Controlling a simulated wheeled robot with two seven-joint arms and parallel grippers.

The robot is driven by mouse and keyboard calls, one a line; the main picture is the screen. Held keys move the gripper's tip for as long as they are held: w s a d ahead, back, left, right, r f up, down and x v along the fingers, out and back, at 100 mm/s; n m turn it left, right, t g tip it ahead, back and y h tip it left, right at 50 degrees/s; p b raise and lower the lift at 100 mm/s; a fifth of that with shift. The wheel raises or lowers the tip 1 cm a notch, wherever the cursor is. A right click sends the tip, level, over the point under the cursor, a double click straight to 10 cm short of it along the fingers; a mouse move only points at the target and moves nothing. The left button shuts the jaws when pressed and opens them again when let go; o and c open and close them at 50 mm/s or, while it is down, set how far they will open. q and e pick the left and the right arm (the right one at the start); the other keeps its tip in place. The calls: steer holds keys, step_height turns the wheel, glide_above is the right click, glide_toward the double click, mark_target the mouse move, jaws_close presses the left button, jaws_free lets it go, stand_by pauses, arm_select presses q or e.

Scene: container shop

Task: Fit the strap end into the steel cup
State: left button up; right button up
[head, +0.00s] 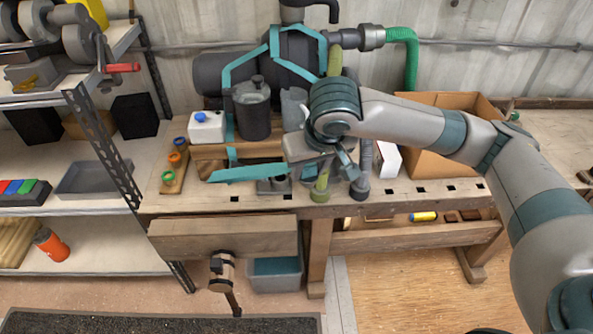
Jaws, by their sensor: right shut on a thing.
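My right gripper (333,165) is low over the front of the workbench, its jaws partly hidden by my own wrist. It is shut on what looks like the olive-green strap (335,60), which runs down behind my wrist. A green lower end (320,194) shows below the jaws, close to the bench top. A small grey metal piece (272,186), perhaps the steel cup, stands just left of that end and appears apart from it. A flat teal bar (248,173) lies left of the gripper. My left gripper is out of view.
A grey lidded can (252,108), a white box with a blue knob (207,127) and coloured rings on a wooden rack (175,165) stand left. A cardboard box (450,150) stands right. A mallet (223,272) hangs at the front. Metal shelves (100,150) border the left.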

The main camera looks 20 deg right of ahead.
steer(key=s+f, duration=0.3)
steer(key=f, duration=0.9)
steer(key=shift+s+f, duration=0.3)
steer(key=shift+f, duration=0.05)
steer(key=shift+d, duration=0.15)
